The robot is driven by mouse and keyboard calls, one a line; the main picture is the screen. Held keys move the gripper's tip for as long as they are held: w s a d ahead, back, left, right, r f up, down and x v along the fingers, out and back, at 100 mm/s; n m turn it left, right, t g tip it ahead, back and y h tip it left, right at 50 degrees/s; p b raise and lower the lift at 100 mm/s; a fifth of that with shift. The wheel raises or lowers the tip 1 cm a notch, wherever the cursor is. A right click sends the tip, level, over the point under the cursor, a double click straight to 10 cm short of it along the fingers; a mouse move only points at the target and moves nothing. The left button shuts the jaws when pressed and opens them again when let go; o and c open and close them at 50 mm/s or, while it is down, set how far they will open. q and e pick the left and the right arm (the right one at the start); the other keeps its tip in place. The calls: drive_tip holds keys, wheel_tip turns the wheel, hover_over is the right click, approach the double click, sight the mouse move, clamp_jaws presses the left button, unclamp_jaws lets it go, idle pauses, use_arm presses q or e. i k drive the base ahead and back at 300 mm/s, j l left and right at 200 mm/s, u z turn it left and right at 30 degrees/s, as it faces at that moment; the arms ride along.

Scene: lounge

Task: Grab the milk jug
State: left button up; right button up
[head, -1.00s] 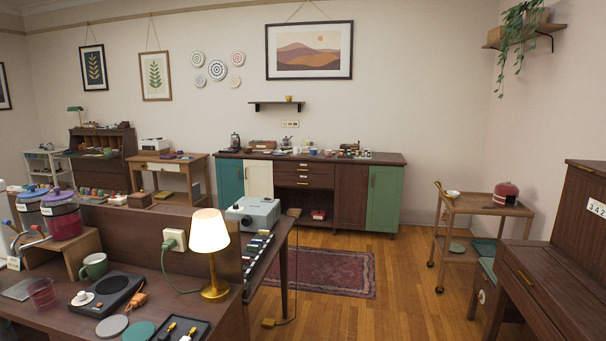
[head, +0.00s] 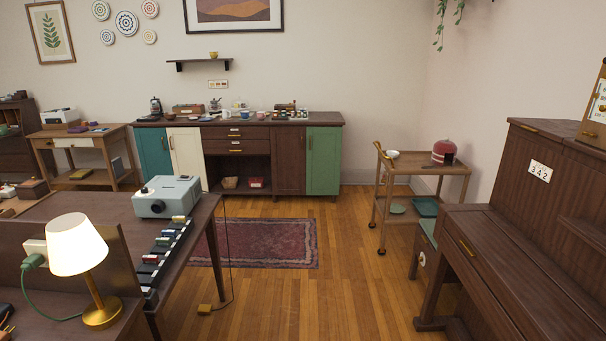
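I cannot make out the milk jug for certain. A small whitish vessel (head: 227,113) stands among several small items on the long sideboard (head: 290,160) against the back wall; it is too small to tell whether it is a jug. Neither of my grippers shows in the head view.
A desk with a lit lamp (head: 77,245) and a table with a pale blue projector (head: 167,196) stand at the near left. A wooden cart (head: 452,168) and a dark piano-like cabinet (head: 520,240) are on the right. Wood floor with a rug (head: 265,243) lies open between.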

sight(225, 115)
drive_tip(key=i+l, duration=0.1)
drive_tip(key=i, duration=1.25)
drive_tip(key=i+u, duration=0.1)
drive_tip(key=i, duration=1.95)
drive_tip(key=i+u, duration=0.15)
drive_tip(key=i, duration=0.55)
drive_tip(key=i+u, duration=0.15)
drive_tip(key=i, duration=0.5)
drive_tip(key=i+l+u, duration=0.15)
drive_tip(key=i, duration=0.5)
drive_tip(key=i+j, duration=0.15)
drive_tip(key=i, duration=0.45)
drive_tip(key=i+j, duration=0.15)
drive_tip(key=i, duration=0.45)
drive_tip(key=i+j+z, duration=0.3)
drive_tip(key=i+j, duration=0.4)
